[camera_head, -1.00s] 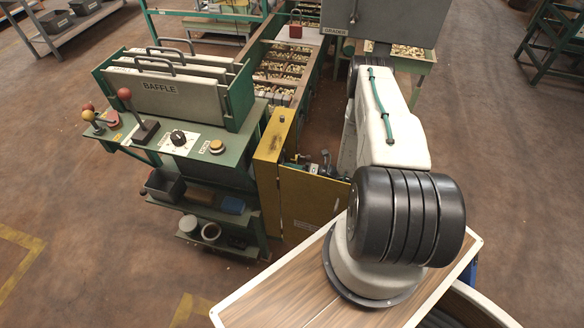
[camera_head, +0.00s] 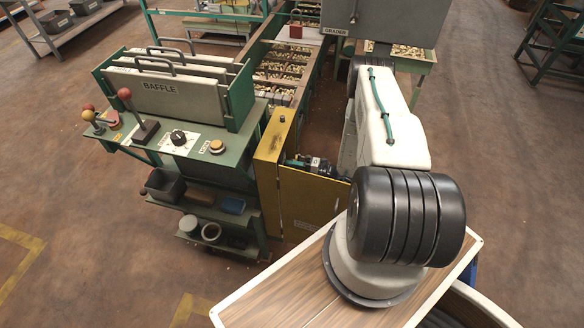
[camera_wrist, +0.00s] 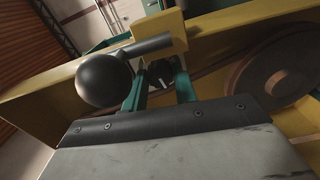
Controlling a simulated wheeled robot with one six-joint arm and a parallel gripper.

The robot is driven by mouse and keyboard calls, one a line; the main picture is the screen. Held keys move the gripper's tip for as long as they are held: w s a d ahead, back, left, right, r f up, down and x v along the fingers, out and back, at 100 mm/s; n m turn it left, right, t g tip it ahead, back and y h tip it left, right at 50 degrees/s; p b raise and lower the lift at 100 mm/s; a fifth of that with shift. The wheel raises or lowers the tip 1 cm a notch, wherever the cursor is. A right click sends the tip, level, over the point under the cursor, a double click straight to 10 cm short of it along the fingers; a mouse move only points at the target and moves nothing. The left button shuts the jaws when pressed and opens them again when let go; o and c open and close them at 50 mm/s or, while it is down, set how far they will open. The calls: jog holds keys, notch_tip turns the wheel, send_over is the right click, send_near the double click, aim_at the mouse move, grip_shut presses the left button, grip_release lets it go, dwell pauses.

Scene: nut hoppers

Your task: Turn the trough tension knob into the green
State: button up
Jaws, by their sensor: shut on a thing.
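In the wrist view my gripper (camera_wrist: 160,80) has its two green fingers on a small dark part (camera_wrist: 158,72), mostly hidden between them; I take it to be the tension knob. A black ball (camera_wrist: 104,80) on a short grey bar (camera_wrist: 148,47) is close at the left, beside the fingers. In the head view my arm reaches down behind the yellow cabinet (camera_head: 268,165) and its open door (camera_head: 308,197), so the fingertips and knob are hidden there. No green zone of a gauge can be made out.
In the head view a green control bench (camera_head: 185,145) with a dial knob (camera_head: 179,138), levers and baffle plates (camera_head: 155,92) stands left. Floor is clear at the left.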

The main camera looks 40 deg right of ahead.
jog(key=shift+m, duration=1)
jog(key=o, duration=0.7)
jog(key=v, duration=0.7)
jog(key=shift+s+d, duration=0.2)
jog(key=shift+s, duration=0.15)
